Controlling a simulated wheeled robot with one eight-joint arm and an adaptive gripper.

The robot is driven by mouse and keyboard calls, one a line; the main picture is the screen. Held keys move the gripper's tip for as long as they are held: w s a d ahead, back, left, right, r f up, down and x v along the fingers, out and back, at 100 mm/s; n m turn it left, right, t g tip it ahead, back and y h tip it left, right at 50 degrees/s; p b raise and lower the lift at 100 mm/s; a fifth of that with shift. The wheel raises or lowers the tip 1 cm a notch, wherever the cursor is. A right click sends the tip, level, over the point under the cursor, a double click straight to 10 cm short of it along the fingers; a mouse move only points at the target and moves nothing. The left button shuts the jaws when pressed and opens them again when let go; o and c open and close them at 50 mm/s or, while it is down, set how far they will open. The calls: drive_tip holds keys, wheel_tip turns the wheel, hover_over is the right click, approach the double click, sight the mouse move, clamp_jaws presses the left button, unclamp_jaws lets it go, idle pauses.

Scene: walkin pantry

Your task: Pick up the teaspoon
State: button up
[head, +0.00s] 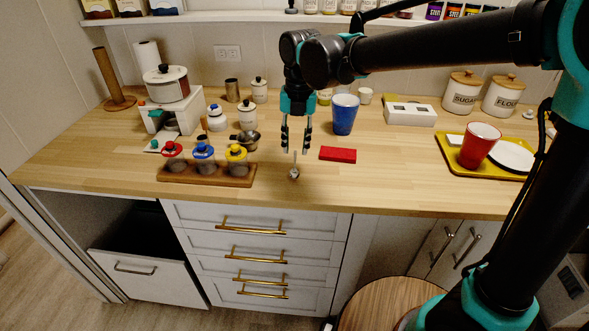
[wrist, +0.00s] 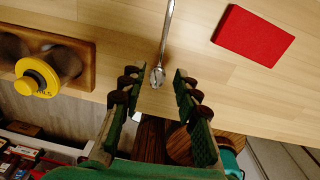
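The teaspoon (head: 294,172) is a small silver spoon lying on the wooden counter near its front edge. In the wrist view the teaspoon (wrist: 165,45) points away, with its bowl end nearest me, between the fingertips in the picture. My gripper (head: 295,148) hangs fingers-down above the counter over the spoon. In the wrist view my gripper (wrist: 153,90) has its two fingers spread apart with nothing held between them. I cannot tell the exact height of the fingertips over the spoon.
A red block (head: 338,154) lies right of the spoon. A wooden rack (head: 205,176) with colored-lid jars stands left, a metal measuring cup (head: 248,139) behind it. A blue cup (head: 344,113) stands behind. A yellow tray (head: 455,160) is further right. The counter around the spoon is clear.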

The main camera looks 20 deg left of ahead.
sight(295, 166)
drive_tip(key=shift+s+f, duration=0.15)
drive_tip(key=shift+f, duration=2.65)
drive_tip(key=shift+c, duration=0.6)
clamp_jaws()
